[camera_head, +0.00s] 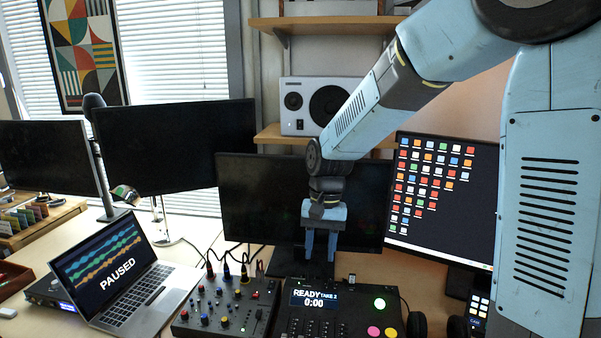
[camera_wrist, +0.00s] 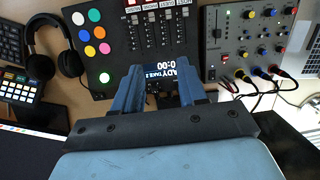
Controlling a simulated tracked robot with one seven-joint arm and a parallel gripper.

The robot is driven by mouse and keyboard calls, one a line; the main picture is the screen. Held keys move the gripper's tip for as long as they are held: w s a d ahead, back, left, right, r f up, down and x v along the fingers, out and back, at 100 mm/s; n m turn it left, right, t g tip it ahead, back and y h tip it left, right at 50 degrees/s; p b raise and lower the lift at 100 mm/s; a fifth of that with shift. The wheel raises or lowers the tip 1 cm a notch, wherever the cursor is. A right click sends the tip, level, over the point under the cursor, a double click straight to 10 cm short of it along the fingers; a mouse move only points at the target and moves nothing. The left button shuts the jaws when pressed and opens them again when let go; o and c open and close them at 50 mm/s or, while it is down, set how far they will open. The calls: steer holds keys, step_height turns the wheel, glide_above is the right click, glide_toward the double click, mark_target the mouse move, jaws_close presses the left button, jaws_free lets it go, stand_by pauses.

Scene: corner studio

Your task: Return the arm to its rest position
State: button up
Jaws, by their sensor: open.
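My gripper (camera_head: 321,245) hangs fingers down at the end of my blue arm, in front of the dark middle monitor (camera_head: 255,200). Its two blue fingers are apart with nothing between them. Below it on the desk is a black control panel (camera_head: 345,325) whose screen reads "READY TAKE 2 0:00". In the wrist view, my gripper (camera_wrist: 166,80) shows open above the same panel (camera_wrist: 120,50), its fingers framing the small screen. I cannot tell the exact height of the fingertips above the panel.
A mixer (camera_head: 225,305) and a laptop (camera_head: 120,275) reading "PAUSED" stand on the left. A monitor with coloured icons (camera_head: 440,195) stands behind my arm on the right. Headphones (camera_wrist: 52,45) lie beside the panel. A shelf with a white speaker (camera_head: 315,103) is behind.

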steer(key=s+d+r+t, duration=0.3)
steer(key=s+d+r, duration=0.4)
steer(key=s+d, duration=0.1)
steer(key=s+d+r+n+t, duration=0.1)
steer(key=s+d+r+t, duration=0.3)
steer(key=s+d+r, duration=0.3)
steer(key=shift+s+d+r+h, duration=0.15)
steer(key=shift+s+d+h, duration=0.25)
steer(key=shift+d, duration=1.65)
stand_by(4.5)
